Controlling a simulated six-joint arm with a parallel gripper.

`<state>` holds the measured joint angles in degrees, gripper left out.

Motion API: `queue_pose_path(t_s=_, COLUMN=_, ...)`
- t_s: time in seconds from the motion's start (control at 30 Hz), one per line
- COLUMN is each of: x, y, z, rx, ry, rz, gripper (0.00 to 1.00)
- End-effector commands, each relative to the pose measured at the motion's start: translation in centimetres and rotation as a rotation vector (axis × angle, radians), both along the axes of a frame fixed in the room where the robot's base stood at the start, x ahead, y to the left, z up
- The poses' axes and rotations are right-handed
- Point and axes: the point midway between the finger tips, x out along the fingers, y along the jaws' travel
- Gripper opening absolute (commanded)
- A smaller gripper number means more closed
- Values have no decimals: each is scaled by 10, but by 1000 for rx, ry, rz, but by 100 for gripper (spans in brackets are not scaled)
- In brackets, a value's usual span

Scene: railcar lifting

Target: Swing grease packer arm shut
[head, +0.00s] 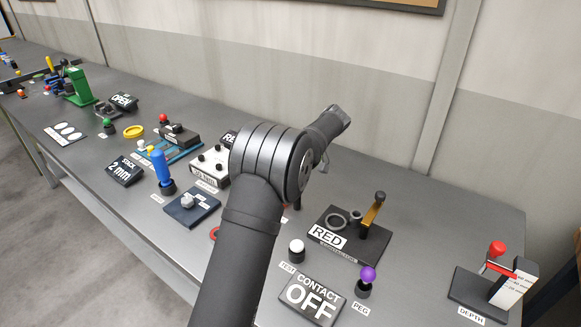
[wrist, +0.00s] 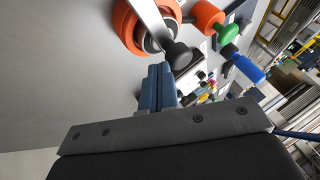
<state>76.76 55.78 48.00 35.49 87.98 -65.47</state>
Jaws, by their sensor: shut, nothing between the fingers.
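In the wrist view, a flat metal arm (wrist: 152,22) with a black knob (wrist: 178,55) on its end lies across an orange round body (wrist: 130,24) with a dark ring. It looks like the grease packer arm, though no label shows. My gripper (wrist: 159,70) is shut, with its blue fingers together and empty. The fingertips appear just beside the black knob; I cannot tell whether they touch it. In the head view, my own arm covers the middle of the bench, and I cannot make out the fingertips or the packer there.
The head view shows a RED plate (head: 328,237) with a brass lever (head: 373,213), a CONTACT OFF sign (head: 313,297), a purple-topped peg (head: 367,274) and a depth gauge (head: 508,285). A blue-handled tool (head: 160,168) stands left of my arm. The right-rear bench top (head: 440,210) is clear.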

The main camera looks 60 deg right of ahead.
Motion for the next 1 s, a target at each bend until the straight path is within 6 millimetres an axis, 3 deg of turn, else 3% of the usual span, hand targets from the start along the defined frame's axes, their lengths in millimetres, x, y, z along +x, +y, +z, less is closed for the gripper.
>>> queue_pose_path(t_s=0.67, x=0, y=-2, z=0, rx=0, ry=0, rz=-2, gripper=0)
queue_pose_path(t_s=1.0, x=-12, y=-39, z=-1, rx=0, ry=0, rz=-2, gripper=0)
